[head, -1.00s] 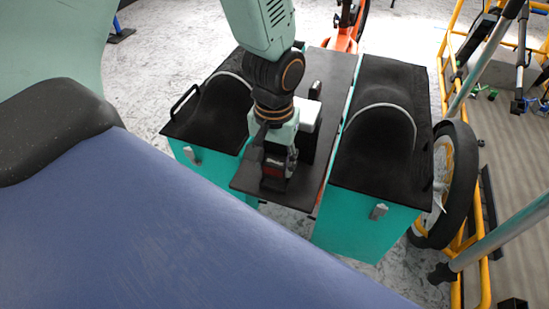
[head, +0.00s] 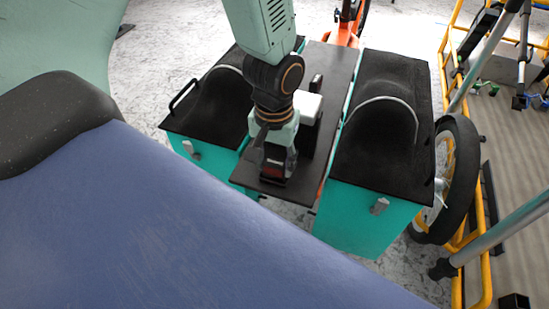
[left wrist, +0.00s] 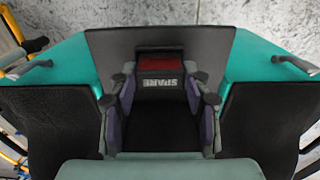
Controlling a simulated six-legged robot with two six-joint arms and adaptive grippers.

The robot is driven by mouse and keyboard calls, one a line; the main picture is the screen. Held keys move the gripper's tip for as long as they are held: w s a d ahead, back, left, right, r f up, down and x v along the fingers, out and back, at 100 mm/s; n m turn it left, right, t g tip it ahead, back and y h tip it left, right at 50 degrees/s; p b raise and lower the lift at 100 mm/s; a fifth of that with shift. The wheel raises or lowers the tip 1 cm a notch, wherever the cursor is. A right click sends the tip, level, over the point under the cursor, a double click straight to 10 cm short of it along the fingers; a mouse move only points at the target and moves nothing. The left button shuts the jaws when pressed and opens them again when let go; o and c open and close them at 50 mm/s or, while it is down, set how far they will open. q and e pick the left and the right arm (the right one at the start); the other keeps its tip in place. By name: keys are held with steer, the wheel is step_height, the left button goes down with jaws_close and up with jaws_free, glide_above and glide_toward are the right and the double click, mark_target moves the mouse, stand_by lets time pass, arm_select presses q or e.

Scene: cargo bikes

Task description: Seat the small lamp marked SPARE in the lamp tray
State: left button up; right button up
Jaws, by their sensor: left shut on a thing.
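The small lamp (left wrist: 163,63) has a dark body, a red lens and a white SPARE label, which reads upside down in the left wrist view. My left gripper (left wrist: 161,84) is shut on it, with a finger on each side. In the head view my left gripper (head: 279,158) holds the lamp (head: 274,170) over the near end of a dark flat deck (head: 343,66) between two boxes. I cannot tell whether the lamp touches the deck. I cannot make out a lamp tray; the arm and gripper hide part of the deck. My right gripper is not in view.
Teal boxes with black domed lids stand left (head: 214,105) and right (head: 375,140) of the deck, leaving little side room. A wheel (head: 458,180) and a yellow frame (head: 485,272) are at right. A blue surface (head: 150,230) fills the near left.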

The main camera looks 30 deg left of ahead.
arm_select(q)
steer(key=shift+f, duration=0.15)
steer(key=o, duration=1.2)
steer(key=shift+o, duration=0.2)
step_height(320, 180, up, 12)
steer(key=s+d+f+p, duration=0.1)
steer(key=s+f+p, duration=0.3)
steer(key=f, duration=0.9)
steer(key=s+f+m+p, duration=0.1)
steer(key=s+f, duration=0.3)
steer(key=s, duration=0.4)
steer(key=s+f+m+p, duration=0.1)
steer(key=s+f, duration=0.3)
steer(key=s, duration=0.3)
steer(key=shift+s+a, duration=0.15)
steer(key=shift+s, duration=0.2)
